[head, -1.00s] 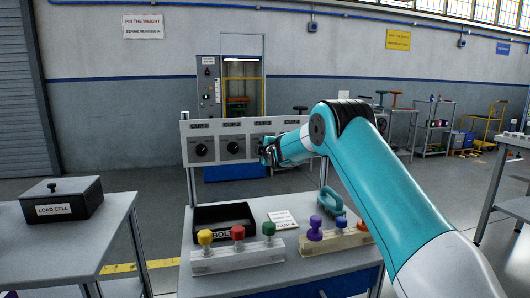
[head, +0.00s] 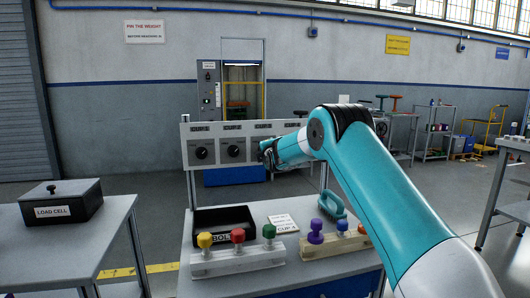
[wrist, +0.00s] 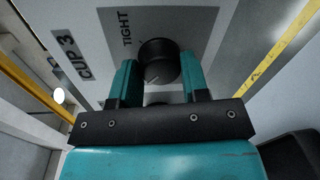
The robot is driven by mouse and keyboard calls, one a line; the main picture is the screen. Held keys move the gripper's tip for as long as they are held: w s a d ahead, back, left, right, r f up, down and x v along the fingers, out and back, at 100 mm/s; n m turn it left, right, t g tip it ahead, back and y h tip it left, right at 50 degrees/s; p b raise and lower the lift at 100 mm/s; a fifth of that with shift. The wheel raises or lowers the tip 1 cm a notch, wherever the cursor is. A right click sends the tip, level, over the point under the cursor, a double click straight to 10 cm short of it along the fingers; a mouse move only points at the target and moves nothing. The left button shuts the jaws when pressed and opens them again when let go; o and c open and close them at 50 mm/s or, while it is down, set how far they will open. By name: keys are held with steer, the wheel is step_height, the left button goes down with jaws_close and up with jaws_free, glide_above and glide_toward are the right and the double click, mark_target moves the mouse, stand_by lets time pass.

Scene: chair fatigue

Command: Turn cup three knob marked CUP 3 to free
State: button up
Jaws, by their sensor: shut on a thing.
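The CUP 3 knob (wrist: 158,58) is a round black knob on a grey panel plate, in the upper middle of the wrist view. The word TIGHT shows beside it, and the CUP 3 label (wrist: 65,57) is at the left; both appear rotated. My gripper (head: 267,153) is at the panel's front in the head view, where it hides this knob. In the wrist view its two teal fingers stand on either side of the knob and are shut on it. A pale mark shows at the knob's lower edge. I cannot make out a FREE label.
The upright panel (head: 185,130) carries two more black knobs, left (head: 201,153) and middle (head: 234,150). Below it, a bench holds a black tray (head: 223,219), coloured knob-like pieces in racks and a teal handle (head: 333,205). A load cell box (head: 62,201) stands on the left table.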

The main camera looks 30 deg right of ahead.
steer(key=o, duration=0.9)
steer(key=v, duration=1.7)
steer(key=shift+s+a+b, duration=0.1)
steer(key=shift+s+b, duration=0.1)
steer(key=shift+b, duration=0.15)
